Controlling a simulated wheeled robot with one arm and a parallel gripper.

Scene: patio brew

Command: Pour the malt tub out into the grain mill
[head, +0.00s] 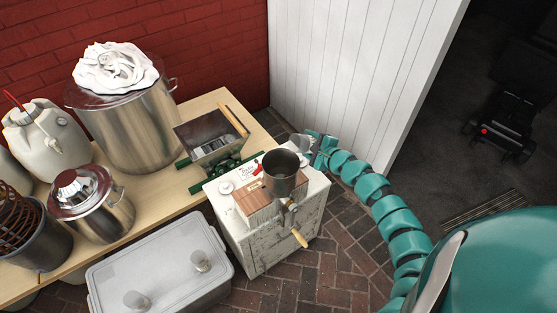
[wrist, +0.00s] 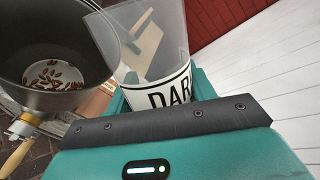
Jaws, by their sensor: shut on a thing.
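My gripper (head: 318,148) is shut on a clear tub (wrist: 140,45) with a white label whose visible letters read "DAR". The tub shows small and partly hidden in the head view. No grain shows in the part of the tub that I see. A round metal hopper (head: 282,178) stands just left of my gripper, on a wooden-bodied mill (head: 258,205) with a crank. In the wrist view the hopper (wrist: 35,95) is beside the tub, with several reddish-brown grains (wrist: 55,76) at its bottom. I cannot tell whether the tub touches it.
The mill stands on a worn white cabinet (head: 262,245). Behind it, a square metal hopper (head: 210,140) on a green frame stands on the wooden bench (head: 225,100). Steel pots (head: 130,125) crowd the bench. A grey lidded bin (head: 155,265) is at front left. A white wall (head: 355,70) is behind.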

